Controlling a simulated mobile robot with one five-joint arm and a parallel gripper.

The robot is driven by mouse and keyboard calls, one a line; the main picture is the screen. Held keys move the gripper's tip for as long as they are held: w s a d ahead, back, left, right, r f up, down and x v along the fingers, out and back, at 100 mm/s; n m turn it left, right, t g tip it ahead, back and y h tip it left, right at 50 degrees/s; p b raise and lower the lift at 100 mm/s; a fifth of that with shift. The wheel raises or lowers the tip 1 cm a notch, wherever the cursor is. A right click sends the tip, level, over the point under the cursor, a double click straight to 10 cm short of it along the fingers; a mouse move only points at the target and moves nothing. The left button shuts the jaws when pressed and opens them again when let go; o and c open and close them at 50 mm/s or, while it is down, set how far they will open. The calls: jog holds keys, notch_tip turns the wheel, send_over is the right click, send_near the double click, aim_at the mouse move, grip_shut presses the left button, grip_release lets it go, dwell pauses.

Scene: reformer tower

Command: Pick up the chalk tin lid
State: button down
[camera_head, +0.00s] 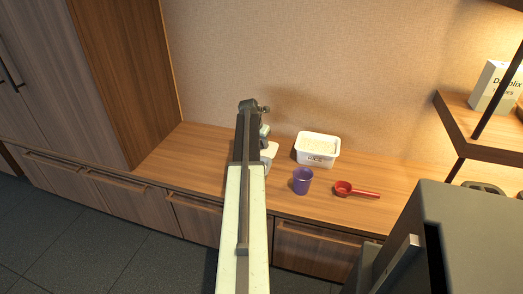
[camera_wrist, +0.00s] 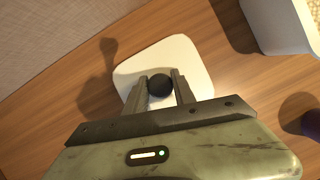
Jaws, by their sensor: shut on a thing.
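The chalk tin lid is a white square plate with rounded corners (camera_wrist: 188,58) and a round black knob (camera_wrist: 160,84), seen from above in the wrist view. My gripper (camera_wrist: 161,80) has one finger on each side of the knob and is shut on it. The near part of the lid is hidden behind my gripper. In the head view the lid (camera_head: 271,150) shows as a pale patch partly hidden by my arm. I cannot tell whether it rests on the counter or is slightly raised.
On the wooden counter (camera_head: 210,150), right of the lid, stand an open white tub (camera_head: 318,160) with pale contents, a purple cup (camera_head: 302,182) and a red scoop (camera_head: 358,191). A shelf with a white box (camera_head: 492,88) is at right. The counter left of my arm is clear.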

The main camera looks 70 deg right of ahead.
notch_tip(320, 180, up, 10)
jog(key=p, duration=1)
jog(key=shift+s, duration=0.1)
